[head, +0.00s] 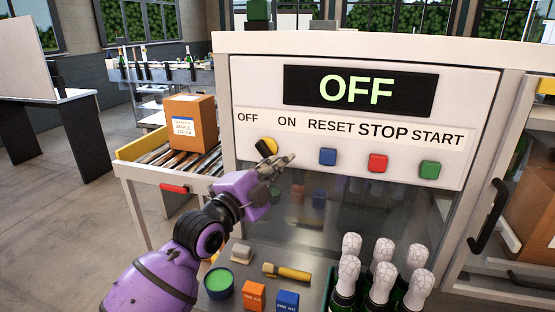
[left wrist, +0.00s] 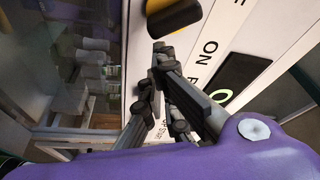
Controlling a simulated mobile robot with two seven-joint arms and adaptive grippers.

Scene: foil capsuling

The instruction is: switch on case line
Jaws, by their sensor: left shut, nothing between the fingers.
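The white control panel (head: 245,90) has a black display (head: 358,91) reading OFF in green letters. Below it is a yellow and black rotary knob (head: 266,146) between the labels OFF and ON. My left gripper (head: 285,160) is shut and empty, just beside the knob at its lower right. In the left wrist view the knob (left wrist: 172,16) shows at the top, just beyond the shut fingertips (left wrist: 160,55). I cannot tell whether they touch it. My right gripper is not in view.
Blue (head: 328,157), red (head: 377,163) and green (head: 429,169) buttons sit right of the knob. Below stand several foil-topped bottles (head: 382,250), a green tub (head: 219,281), small boxes and a yellow-handled tool (head: 287,271). A carton (head: 191,122) rests on a roller conveyor at left.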

